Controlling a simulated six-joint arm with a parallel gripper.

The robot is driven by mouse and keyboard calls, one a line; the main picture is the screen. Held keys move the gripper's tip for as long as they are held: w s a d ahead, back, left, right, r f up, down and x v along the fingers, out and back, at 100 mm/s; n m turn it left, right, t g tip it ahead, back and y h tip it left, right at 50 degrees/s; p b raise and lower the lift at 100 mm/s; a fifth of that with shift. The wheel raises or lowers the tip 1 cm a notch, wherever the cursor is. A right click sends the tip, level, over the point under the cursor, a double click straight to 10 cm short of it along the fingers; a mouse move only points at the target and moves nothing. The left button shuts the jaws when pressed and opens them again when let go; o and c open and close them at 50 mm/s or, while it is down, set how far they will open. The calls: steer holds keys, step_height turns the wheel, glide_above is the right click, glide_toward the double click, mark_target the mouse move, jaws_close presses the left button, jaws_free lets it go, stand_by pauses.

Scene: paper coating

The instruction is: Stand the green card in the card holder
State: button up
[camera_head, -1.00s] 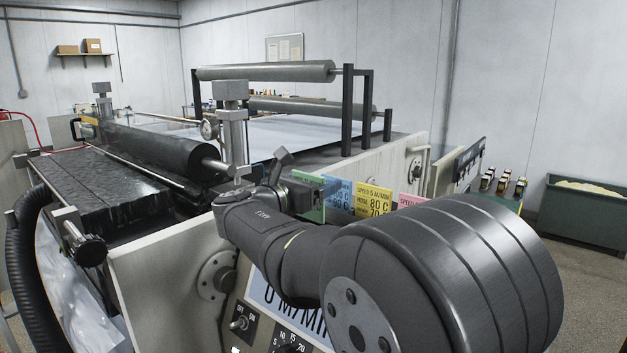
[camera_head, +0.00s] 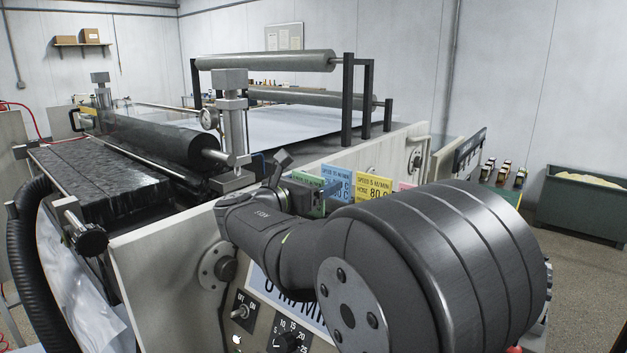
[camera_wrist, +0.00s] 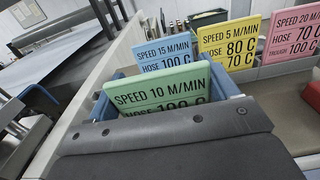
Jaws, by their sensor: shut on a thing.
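The green card (camera_wrist: 165,92), lettered "SPEED 10 M/MIN", stands in front of the wrist camera, its lower part hidden behind the dark body of my gripper (camera_wrist: 168,100). Blue pieces flank the card at both sides, and my gripper is shut on it. In the head view the green card (camera_head: 309,183) shows as a small patch beside my gripper (camera_head: 308,193), mostly covered by my arm. Blue (camera_wrist: 165,55), yellow (camera_wrist: 229,45) and pink (camera_wrist: 294,36) cards stand upright in a row behind it. I cannot make out the card holder for certain.
The coating machine, with its dark roller (camera_head: 160,138) and metal posts, fills the left. A control panel with a knob (camera_head: 287,342) and switch is below my arm. Small bottles (camera_head: 503,172) stand to the right, near a green bin (camera_head: 585,207).

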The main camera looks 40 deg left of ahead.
steer(key=shift+f, duration=0.5)
steer(key=o, duration=0.9)
steer(key=shift+o, duration=0.2)
steer(key=s, duration=1.7)
steer(key=shift+s, duration=0.2)
steer(key=w, duration=1.7)
steer(key=shift+w, duration=0.25)
